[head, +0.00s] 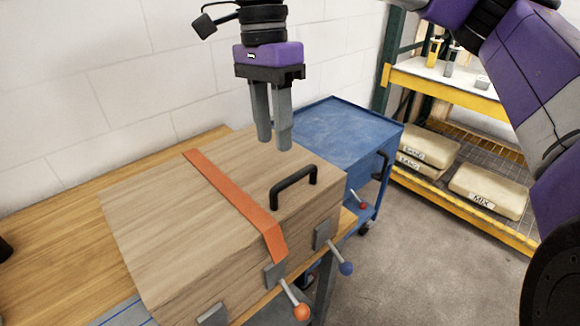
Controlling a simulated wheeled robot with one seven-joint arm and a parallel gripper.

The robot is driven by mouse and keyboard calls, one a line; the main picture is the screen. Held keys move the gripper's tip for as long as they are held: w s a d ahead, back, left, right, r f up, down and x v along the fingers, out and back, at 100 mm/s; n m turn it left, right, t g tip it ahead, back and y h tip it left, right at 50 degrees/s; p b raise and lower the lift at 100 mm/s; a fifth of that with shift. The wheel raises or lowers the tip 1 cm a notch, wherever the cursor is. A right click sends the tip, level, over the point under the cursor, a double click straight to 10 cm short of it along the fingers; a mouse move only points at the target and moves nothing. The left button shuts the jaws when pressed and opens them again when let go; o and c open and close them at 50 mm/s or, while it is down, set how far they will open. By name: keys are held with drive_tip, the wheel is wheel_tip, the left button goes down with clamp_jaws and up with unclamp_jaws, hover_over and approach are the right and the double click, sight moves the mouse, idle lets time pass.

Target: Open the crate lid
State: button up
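The wooden crate (159,250) sits on a wooden workbench. Its lid (239,169) is down, with a black bar handle (293,187) near the right front edge. An orange strap (231,197) runs across the lid and bends over the front edge.
The workbench (48,234) has bare room left of the crate. A blue cart (341,127) stands behind right of the crate. A yellow-edged shelf (450,91) with labelled bags (488,190) stands at the right. A white block wall is behind. Grey floor lies clear at right.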

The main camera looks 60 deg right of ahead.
sight(292, 176)
drive_tip(key=shift+h, duration=0.4)
drive_tip(key=shift+s+d+f+p, duration=0.2)
drive_tip(key=shift+s+f, duration=0.2)
drive_tip(key=shift+f, duration=0.9)
drive_tip(key=shift+s+d+f+p, duration=0.15)
drive_tip(key=shift+s+d+f, duration=0.2)
drive_tip(key=shift+f, duration=0.9)
drive_tip(key=shift+s+d+f+p, duration=0.15)
drive_tip(key=shift+s+f, duration=0.3)
drive_tip(key=shift+f, duration=0.85)
clamp_jaws()
